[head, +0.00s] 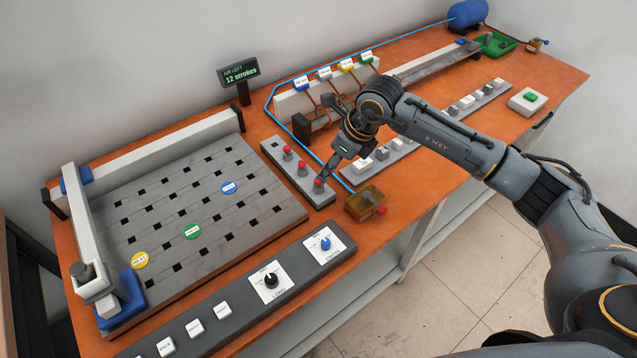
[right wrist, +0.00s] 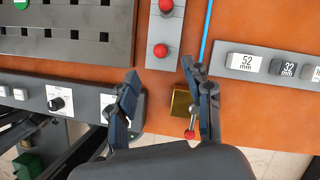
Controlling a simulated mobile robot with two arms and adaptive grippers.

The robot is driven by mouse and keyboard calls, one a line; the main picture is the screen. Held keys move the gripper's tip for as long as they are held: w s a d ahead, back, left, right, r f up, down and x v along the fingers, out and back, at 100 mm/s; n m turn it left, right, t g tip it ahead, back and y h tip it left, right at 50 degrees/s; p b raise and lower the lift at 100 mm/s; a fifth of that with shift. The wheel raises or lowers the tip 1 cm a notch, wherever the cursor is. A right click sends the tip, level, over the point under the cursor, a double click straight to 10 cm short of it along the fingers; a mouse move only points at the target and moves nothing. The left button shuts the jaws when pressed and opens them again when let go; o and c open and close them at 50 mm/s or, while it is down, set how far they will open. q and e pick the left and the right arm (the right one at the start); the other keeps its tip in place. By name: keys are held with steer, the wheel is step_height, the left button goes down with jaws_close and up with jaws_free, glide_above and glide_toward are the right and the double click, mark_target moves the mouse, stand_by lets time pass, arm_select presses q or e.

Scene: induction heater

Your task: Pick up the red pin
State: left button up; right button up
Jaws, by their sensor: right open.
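Red-headed pins stand in a row on a grey strip (head: 271,149): a far one (head: 287,150), a middle one (head: 303,167) and a near one (head: 319,185). My right gripper (head: 326,176) is at the near end of the strip, close to the near pin. In the right wrist view my right gripper (right wrist: 161,68) is open and empty, with the near red pin (right wrist: 160,50) just beyond the gap between its fingertips. Another red knob (right wrist: 190,134) sticks out by a small brass box (right wrist: 181,103), partly behind the right finger. My left gripper is not in view.
The brass box (head: 359,205) stands near the table's front edge, right of the strip. A slotted grey board (head: 165,236) with coloured discs lies left. A control panel (head: 240,302) runs along the front. A blue hose (head: 271,104) and labelled blocks (head: 363,165) lie close to the gripper.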

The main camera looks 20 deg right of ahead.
mark_target(319, 187)
steer(key=x, duration=0.3)
steer(key=p+x, duration=0.2)
steer(key=x, duration=0.3)
steer(key=shift+w+p, duration=0.1)
steer(key=shift+p, duration=0.2)
steer(key=shift+f, duration=0.2)
jaws_close()
